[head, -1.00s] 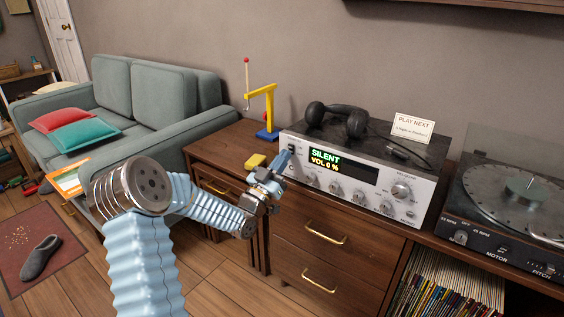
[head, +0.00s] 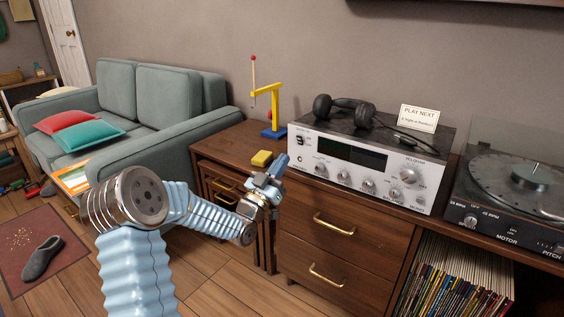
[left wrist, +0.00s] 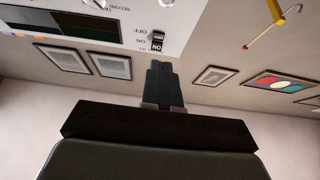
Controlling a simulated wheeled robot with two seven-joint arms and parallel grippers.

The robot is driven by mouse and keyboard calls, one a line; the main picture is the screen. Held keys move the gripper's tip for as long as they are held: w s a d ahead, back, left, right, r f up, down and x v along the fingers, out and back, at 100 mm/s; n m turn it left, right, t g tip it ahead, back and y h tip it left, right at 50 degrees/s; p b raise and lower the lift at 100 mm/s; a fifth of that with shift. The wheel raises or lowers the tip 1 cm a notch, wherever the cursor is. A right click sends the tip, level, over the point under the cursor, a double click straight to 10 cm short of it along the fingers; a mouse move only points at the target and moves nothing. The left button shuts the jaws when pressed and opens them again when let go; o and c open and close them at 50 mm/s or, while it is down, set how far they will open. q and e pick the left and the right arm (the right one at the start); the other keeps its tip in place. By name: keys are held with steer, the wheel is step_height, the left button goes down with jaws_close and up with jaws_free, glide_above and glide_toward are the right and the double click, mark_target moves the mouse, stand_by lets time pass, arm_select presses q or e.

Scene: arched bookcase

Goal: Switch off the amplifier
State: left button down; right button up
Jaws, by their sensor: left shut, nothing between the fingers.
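The silver amplifier (head: 360,172) stands on the wooden cabinet, and its display (head: 351,154) is dark. Its power switch (head: 300,141) is at the left end of the front panel. In the left wrist view, upside down, the switch (left wrist: 157,41) shows close up with ON and OFF lettering beside it. My left gripper (head: 281,160) is shut and empty, just left of the amplifier's left front edge. In the left wrist view its closed fingertips (left wrist: 159,66) point at the panel close to the switch, with a small gap. My right gripper is not in view.
Headphones (head: 345,108) and a PLAY NEXT card (head: 419,118) are on the amplifier. A turntable (head: 515,185) stands to its right.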

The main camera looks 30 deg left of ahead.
arm_select(q)
steer(key=w+f+b+v, duration=0.1)
steer(key=v, duration=0.6)
steer(key=shift+s+f, duration=0.35)
steer(key=shift+f, duration=0.1)
steer(key=d+f+n+g+p, duration=0.2)
steer(key=d+f+g, duration=0.4)
steer(key=f, duration=0.5)
steer(key=d+f+n+g+p, duration=0.1)
steer(key=d+f+g, duration=0.3)
steer(key=d+f, duration=0.5)
steer(key=s+d+f+g+p, duration=0.1)
steer(key=s+d+f+g, duration=0.3)
steer(key=s, duration=0.4)
steer(key=s+d+f+g+h+p, duration=0.1)
steer(key=s+d+f+g, duration=0.2)
steer(key=s+f, duration=0.3)
steer(key=s+d+f+g+h, duration=0.1)
steer(key=s+d+f+g, duration=0.3)
steer(key=s, duration=0.6)
steer(key=shift+d+f+g+p, duration=0.35)
steer(key=shift+f+g, duration=0.3)
steer(key=shift+g, duration=0.45)
